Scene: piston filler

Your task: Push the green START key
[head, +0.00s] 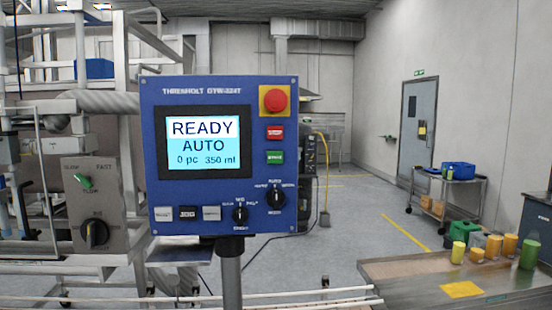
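The green START key (274,157) sits on the right side of the blue control panel (160,250), below a red key (274,132). Its small lettering is too blurred to read. A large red mushroom button (274,100) on a yellow plate is above both. The screen (203,144) reads READY, AUTO, 0 pc, 350 ml. Neither of my grippers shows in the head view, and nothing covers the green key.
Below the screen are several small keys, including JOG (187,214), and two black rotary knobs (276,198). A grey box (92,205) with a green lever stands left. A metal table (410,268) with several coloured containers is at right. The panel's front appears clear.

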